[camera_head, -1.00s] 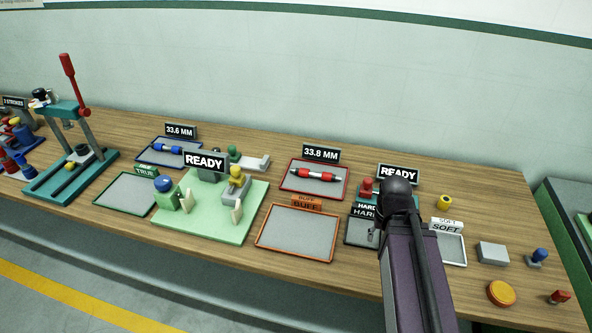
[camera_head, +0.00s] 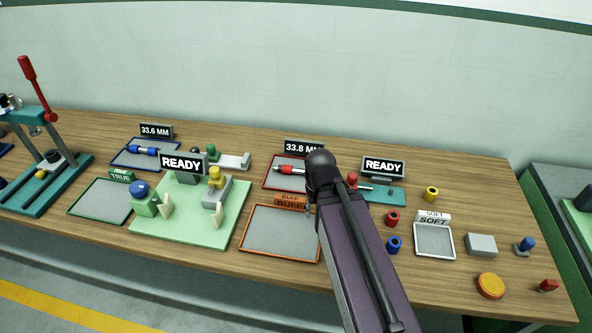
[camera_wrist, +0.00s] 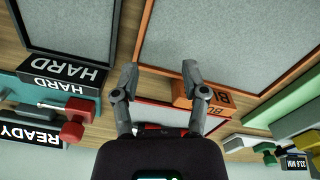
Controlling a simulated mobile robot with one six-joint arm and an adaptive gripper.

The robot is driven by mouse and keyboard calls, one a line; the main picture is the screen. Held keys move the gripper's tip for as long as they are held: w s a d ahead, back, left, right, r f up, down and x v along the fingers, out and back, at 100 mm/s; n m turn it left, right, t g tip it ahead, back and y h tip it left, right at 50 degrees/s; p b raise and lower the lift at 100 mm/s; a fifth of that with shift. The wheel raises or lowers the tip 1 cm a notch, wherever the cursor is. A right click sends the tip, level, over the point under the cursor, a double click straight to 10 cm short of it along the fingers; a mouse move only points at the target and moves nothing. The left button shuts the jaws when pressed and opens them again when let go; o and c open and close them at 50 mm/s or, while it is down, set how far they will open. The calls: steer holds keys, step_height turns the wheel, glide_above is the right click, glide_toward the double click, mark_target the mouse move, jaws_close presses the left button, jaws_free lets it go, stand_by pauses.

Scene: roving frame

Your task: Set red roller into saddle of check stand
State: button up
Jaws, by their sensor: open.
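The red roller (camera_head: 289,170) lies in the red-rimmed tray (camera_head: 268,184) by the 33.8 MM sign. My dark wrist hides its right part in the head view. In the wrist view, a red piece (camera_wrist: 153,127), seemingly the roller, shows between my finger bases, partly covered by my gripper body. My gripper (camera_wrist: 157,72) is open and empty, with its fingers apart near the BUFF sign. A light-green stand (camera_head: 185,232) with a READY sign, a grey block and blue and yellow knobs is left of the tray. It seems to be the check stand; its saddle is not clear.
The orange BUFF tray (camera_head: 243,246) is empty, in front of the red-rimmed tray. A teal fixture (camera_head: 393,196) with another READY sign stands right. A blue roller (camera_head: 143,150) lies in the 33.6 MM tray. A lever press (camera_head: 62,178) stands far left.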

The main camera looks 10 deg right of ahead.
steer(key=shift+a, duration=0.2)
steer(key=shift+o, duration=0.9)
steer(key=shift+a, duration=0.1)
steer(key=shift+w+r+n, duration=0.25)
steer(key=shift+w+n, duration=0.05)
steer(key=shift+w, duration=0.25)
steer(key=w+r+n+p, duration=0.3)
steer(key=w+n, duration=0.1)
steer(key=w, duration=0.3)
steer(key=w+a+r+n+p, duration=0.1)
steer(key=w+r+n+p, duration=0.2)
steer(key=w, duration=0.4)
steer(key=w+r+n+p, duration=0.3)
steer(key=w+n, duration=0.3)
steer(key=w, duration=0.1)
steer(key=shift+w+a+p, duration=0.25)
steer(key=shift+w+p, duration=0.05)
steer(key=shift+w, duration=0.05)
steer(key=b, duration=0.9)
glide_above(299, 171)
steer(key=w+a, duration=0.1)
step_height(299, 171, down, 9)
steer(key=shift+w+r, duration=0.15)
steer(key=shift+r, duration=0.05)
